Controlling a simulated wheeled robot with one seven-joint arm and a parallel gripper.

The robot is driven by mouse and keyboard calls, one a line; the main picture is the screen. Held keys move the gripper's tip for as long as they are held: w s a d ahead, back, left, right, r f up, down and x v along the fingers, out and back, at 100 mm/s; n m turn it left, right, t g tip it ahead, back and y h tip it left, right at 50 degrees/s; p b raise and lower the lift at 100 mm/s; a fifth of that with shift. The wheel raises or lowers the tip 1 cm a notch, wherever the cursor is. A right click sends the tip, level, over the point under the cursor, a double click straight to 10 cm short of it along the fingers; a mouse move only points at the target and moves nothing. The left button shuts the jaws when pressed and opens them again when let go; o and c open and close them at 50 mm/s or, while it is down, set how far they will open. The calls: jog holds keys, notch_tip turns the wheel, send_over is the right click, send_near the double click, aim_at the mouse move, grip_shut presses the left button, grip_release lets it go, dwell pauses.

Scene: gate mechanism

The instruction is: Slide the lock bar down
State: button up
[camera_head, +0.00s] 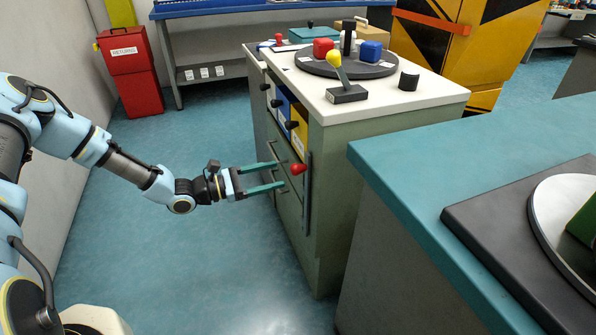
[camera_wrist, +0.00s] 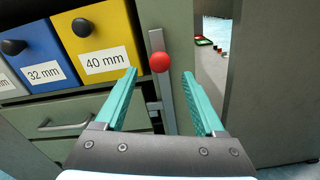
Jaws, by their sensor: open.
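The lock bar (camera_head: 307,198) is a grey vertical strip on the front right edge of the green cabinet, with a red ball knob (camera_head: 298,169) on it. In the wrist view the lock bar (camera_wrist: 157,42) runs up from the red knob (camera_wrist: 162,62). My gripper (camera_head: 281,176) has teal fingers and is open, pointing at the knob from the left. In the wrist view the knob appears between the open fingers (camera_wrist: 160,78), just beyond their tips. The lower part of the bar is partly hidden by my gripper in the wrist view.
The green cabinet (camera_head: 345,190) has a blue bin (camera_wrist: 35,58), a yellow bin (camera_wrist: 97,41) and a drawer with a handle (camera_wrist: 64,125). A teal counter (camera_head: 420,150) stands close on the right. Open floor (camera_head: 190,260) lies left of the cabinet.

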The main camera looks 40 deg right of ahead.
aim_at(295, 170)
jog(key=x, duration=0.7)
jog(key=shift+p, duration=0.4)
jog(key=shift+c, duration=0.3)
grip_shut()
dwell(0.6)
